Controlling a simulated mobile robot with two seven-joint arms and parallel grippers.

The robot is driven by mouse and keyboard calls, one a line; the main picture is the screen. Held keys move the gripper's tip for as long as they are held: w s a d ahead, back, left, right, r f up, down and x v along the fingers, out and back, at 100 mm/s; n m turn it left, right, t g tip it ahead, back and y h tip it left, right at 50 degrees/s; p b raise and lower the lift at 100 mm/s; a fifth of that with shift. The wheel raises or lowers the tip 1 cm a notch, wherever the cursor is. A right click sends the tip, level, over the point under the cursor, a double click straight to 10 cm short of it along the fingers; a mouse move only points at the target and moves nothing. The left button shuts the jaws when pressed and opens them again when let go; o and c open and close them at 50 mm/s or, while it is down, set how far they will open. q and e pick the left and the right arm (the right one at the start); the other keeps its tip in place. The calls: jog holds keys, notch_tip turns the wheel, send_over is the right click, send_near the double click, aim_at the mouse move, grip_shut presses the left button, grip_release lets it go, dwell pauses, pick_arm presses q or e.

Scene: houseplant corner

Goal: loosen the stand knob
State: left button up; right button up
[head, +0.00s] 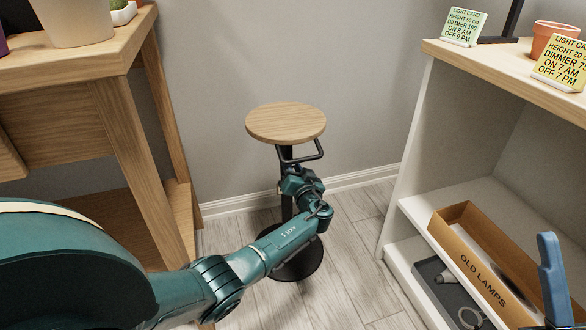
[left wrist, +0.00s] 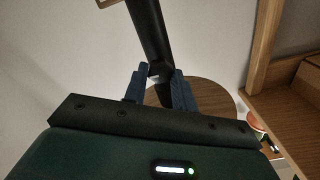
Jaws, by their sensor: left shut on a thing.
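The stand has a round wooden top (head: 286,122), a dark post and a round black base (head: 298,266). A black bar loop sticks out under the top. My left gripper (head: 288,186) is at the post below the top. In the left wrist view its two blue fingers (left wrist: 160,84) close on a small dark part at the post (left wrist: 150,35), which I take as the stand knob (left wrist: 160,70). The knob is mostly hidden by the fingers. A blue finger of my right gripper (head: 553,275) shows at the lower right edge; the rest is cut off.
A wooden table (head: 120,65) with pots stands at the left. A white shelf unit (head: 400,190) at the right holds light cards (head: 464,28), an orange pot (head: 555,36), an "OLD LAMPS" box (head: 470,250) and a dark tray (head: 432,275). Bare floor lies between.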

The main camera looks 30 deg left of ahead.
pick_arm(q)
jog(key=shift+r, duration=0.1)
dwell(0.3)
jog(key=o, duration=1)
jog(key=shift+s, duration=0.1)
